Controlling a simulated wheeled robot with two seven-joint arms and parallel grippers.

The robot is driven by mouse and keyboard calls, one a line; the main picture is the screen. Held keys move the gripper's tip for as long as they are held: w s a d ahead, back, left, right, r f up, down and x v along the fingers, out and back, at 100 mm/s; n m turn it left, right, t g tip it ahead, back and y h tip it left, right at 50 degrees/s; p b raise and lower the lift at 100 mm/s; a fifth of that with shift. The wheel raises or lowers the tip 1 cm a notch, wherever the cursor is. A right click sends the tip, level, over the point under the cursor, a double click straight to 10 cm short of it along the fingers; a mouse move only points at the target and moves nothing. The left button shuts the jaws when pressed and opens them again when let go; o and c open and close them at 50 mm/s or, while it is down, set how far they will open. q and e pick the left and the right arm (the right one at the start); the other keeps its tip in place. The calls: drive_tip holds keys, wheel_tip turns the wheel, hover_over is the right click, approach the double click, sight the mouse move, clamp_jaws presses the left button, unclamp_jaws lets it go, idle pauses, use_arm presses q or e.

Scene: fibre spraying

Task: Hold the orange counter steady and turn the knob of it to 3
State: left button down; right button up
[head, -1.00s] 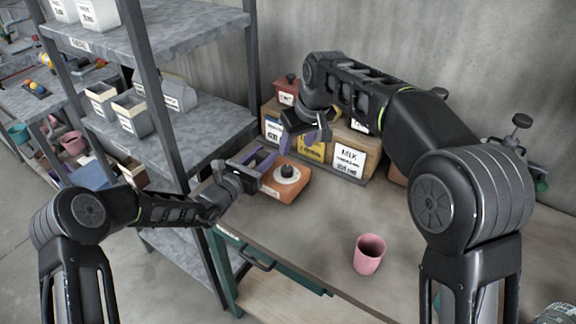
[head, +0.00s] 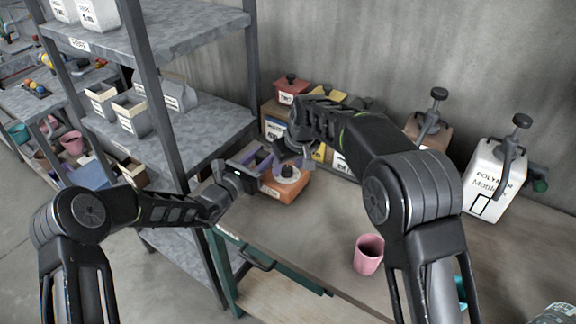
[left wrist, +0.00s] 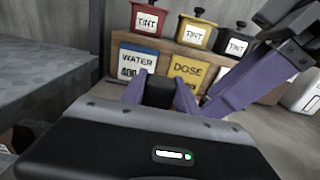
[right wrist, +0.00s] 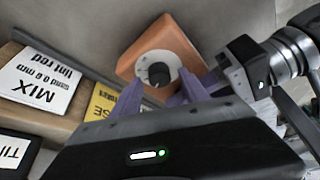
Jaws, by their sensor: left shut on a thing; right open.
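The orange counter (head: 283,191) sits at the table's left end, with a pale dial and black knob (head: 288,171) on top. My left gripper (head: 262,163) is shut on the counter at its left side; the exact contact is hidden. In the left wrist view a dark shape lies between its purple fingers (left wrist: 160,92). My right gripper (head: 288,158) is open above the knob. In the right wrist view the counter (right wrist: 155,42) and knob (right wrist: 158,74) lie just beyond and between its fingers (right wrist: 157,97), with no clear contact.
Behind the counter a wooden rack holds labelled tint boxes (left wrist: 143,20) and WATER (left wrist: 138,60) and DOSE (left wrist: 187,68) cards. A pink cup (head: 368,254) stands in front, pump containers (head: 490,180) at right. Grey shelving (head: 190,130) is close on the left.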

drive_tip(key=shift+w+f, duration=0.1)
drive_tip(key=shift+f, duration=0.1)
clamp_jaws()
idle(0.5)
